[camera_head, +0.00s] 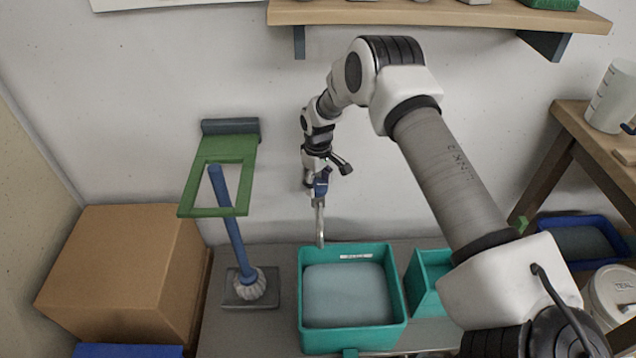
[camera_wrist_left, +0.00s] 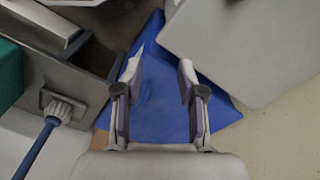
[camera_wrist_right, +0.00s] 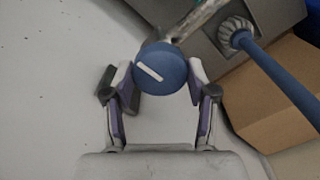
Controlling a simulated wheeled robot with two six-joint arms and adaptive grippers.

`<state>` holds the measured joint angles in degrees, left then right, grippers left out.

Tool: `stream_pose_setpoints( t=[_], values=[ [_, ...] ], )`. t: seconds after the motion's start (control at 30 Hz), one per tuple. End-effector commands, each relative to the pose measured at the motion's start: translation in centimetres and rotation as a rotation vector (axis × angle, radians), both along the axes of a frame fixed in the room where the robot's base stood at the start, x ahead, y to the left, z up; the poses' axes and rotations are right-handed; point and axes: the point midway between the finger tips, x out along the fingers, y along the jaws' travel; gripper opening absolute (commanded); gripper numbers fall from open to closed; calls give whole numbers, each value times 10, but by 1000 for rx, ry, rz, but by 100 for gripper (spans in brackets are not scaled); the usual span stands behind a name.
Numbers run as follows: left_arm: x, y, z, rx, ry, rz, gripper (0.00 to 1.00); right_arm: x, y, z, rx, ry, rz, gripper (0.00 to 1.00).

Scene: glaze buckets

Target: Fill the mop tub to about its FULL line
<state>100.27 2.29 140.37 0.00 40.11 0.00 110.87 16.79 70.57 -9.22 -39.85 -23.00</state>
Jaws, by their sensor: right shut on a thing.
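The teal mop tub (camera_head: 401,318) sits against the back wall and holds grey-blue liquid well up its walls. A small pale label is on its inner back wall; its text and any FULL line are too small to read. A tap with a blue knob (camera_wrist_right: 160,72) hangs above the tub's back left corner. My right gripper (camera_head: 319,180) is shut on this knob, whose white mark runs diagonally in the right wrist view. A pale grey, shiny length reaches down from the tap; I cannot tell spout from stream. My left gripper (camera_wrist_left: 158,85) is open and empty above something blue.
A mop with a blue handle (camera_head: 231,235) stands left of the tub, beside a cardboard box (camera_head: 125,265). A smaller teal container (camera_head: 425,285) is right of the tub. A blue tub (camera_head: 612,232) and a white bucket (camera_head: 600,302) are farther right. A shelf (camera_head: 430,14) hangs above.

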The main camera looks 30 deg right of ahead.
Motion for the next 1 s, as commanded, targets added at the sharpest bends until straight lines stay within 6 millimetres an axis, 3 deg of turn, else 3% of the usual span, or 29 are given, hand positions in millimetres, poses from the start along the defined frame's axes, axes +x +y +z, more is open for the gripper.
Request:
stream_pose_setpoints(
  t=[0.2,0.23,0.3,0.67,1.0],
  values=[
    [0,0,0,0,0,0,39,-1,0,0,0,2,2,22],
    [0,0,0,0,0,0,39,-1,0,0,0,2,2,60],
    [0,0,0,0,0,0,39,0,0,0,0,1,2,82],
    [0,0,0,0,0,0,39,0,0,4,0,-1,0,82],
    [0,0,0,0,0,0,39,0,0,64,0,-2,0,82]
  ],
)
